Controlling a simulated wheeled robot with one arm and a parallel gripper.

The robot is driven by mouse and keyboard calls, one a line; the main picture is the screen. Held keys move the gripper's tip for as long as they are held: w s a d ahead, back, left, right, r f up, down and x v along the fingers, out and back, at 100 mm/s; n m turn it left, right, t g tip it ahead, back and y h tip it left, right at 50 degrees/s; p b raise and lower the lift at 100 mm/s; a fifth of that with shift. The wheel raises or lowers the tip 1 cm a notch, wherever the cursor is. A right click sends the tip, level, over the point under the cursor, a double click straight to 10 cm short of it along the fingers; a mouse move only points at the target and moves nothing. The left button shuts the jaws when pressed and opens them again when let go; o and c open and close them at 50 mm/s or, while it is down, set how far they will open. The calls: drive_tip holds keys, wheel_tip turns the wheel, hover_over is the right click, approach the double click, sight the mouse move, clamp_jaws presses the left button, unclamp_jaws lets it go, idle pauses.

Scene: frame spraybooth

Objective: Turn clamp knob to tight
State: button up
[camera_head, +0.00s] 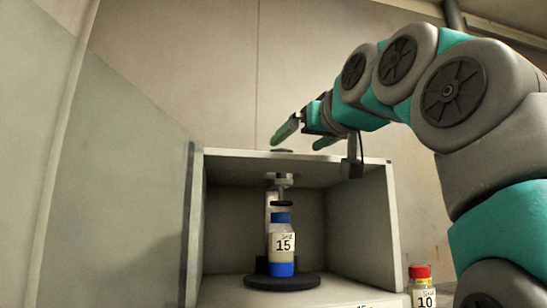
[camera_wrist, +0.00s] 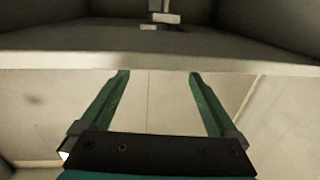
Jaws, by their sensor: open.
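A bottle with a blue cap and a label reading 15 (camera_head: 282,243) stands upright on a dark round base (camera_head: 262,283) inside an open-fronted grey box (camera_head: 391,225). Above the cap is a metal clamp (camera_head: 280,181) with a dark disc below it. A small dark flat piece (camera_head: 281,150) shows at the box's top edge; I cannot tell whether it is the clamp knob. My gripper (camera_head: 303,137) is open and empty, above the box top and pointing left. In the wrist view its fingers (camera_wrist: 159,76) are spread, with metal clamp parts (camera_wrist: 166,17) beyond the box edge.
A red-capped bottle labelled 10 (camera_head: 421,288) stands outside the box at lower right. A grey panel (camera_head: 110,190) stands to the left. The space above the box is clear apart from my arm.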

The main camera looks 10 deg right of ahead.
drive_tip(key=w+a+p, duration=0.1)
drive_tip(key=w, duration=0.6)
drive_tip(key=c, duration=1.4)
drive_tip(key=shift+o, duration=0.2)
